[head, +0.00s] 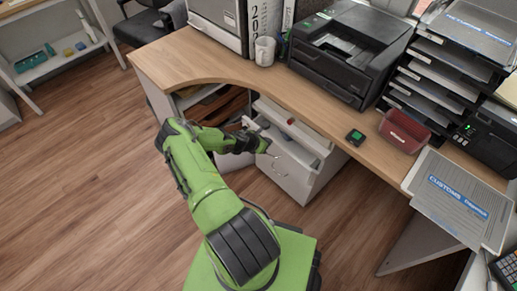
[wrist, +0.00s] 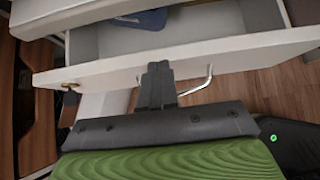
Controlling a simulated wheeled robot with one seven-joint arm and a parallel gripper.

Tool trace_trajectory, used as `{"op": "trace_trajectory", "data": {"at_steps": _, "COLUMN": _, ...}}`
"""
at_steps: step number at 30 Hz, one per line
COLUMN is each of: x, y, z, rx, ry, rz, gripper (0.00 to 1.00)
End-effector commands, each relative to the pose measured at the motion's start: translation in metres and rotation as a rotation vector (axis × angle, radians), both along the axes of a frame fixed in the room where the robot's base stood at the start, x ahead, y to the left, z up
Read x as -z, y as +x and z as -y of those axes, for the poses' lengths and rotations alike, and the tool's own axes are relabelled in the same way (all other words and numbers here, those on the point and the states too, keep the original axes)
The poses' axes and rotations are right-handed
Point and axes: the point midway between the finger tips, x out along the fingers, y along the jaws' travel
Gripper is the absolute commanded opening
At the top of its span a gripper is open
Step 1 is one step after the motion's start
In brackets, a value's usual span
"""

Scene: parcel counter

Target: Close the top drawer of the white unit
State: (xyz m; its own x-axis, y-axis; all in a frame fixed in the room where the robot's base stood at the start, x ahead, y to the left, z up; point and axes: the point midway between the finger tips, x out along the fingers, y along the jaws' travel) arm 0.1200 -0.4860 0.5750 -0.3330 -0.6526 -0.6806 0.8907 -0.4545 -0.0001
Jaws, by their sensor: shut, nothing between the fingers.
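The white unit (head: 288,180) stands under the wooden counter. Its top drawer (head: 308,142) is pulled out, with its inside showing from above. In the wrist view the drawer's white front (wrist: 225,57) runs across the picture, with a bent metal handle (wrist: 207,82) and a round brass-coloured piece at its left end. My gripper (head: 268,147) is at the outer side of the drawer front; it also shows in the wrist view (wrist: 158,68). Its fingers are together and empty, left of the handle. I cannot tell whether the fingertips touch the front.
A blue item (wrist: 140,18) lies in the drawer. The counter (head: 335,130) overhangs the unit and carries a black printer (head: 345,50), a white mug (head: 265,51) and a red container (head: 403,131). An open wooden compartment is left of the unit. Floor at the left is clear.

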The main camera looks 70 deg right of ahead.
Motion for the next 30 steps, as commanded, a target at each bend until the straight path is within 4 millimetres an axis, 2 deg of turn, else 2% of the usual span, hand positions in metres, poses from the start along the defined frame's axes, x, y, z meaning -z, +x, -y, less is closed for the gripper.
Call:
{"op": "trace_trajectory", "data": {"at_steps": 6, "x": 0.001, "y": -0.013, "z": 0.024, "rx": 0.001, "ry": -0.001, "rz": 0.0, "gripper": 0.0}}
{"op": "trace_trajectory", "data": {"at_steps": 12, "x": 0.001, "y": -0.016, "z": 0.032, "rx": 0.0, "ry": 0.0, "rz": 0.0, "gripper": 0.0}}
{"op": "trace_trajectory", "data": {"at_steps": 25, "x": 0.0, "y": -0.016, "z": 0.033, "rx": 0.0, "ry": 0.0, "rz": 0.0, "gripper": 0.0}}
{"op": "trace_trajectory", "data": {"at_steps": 30, "x": 0.0, "y": 0.003, "z": 0.021, "rx": -0.002, "ry": 0.0, "rz": -0.001, "gripper": 0.0}}
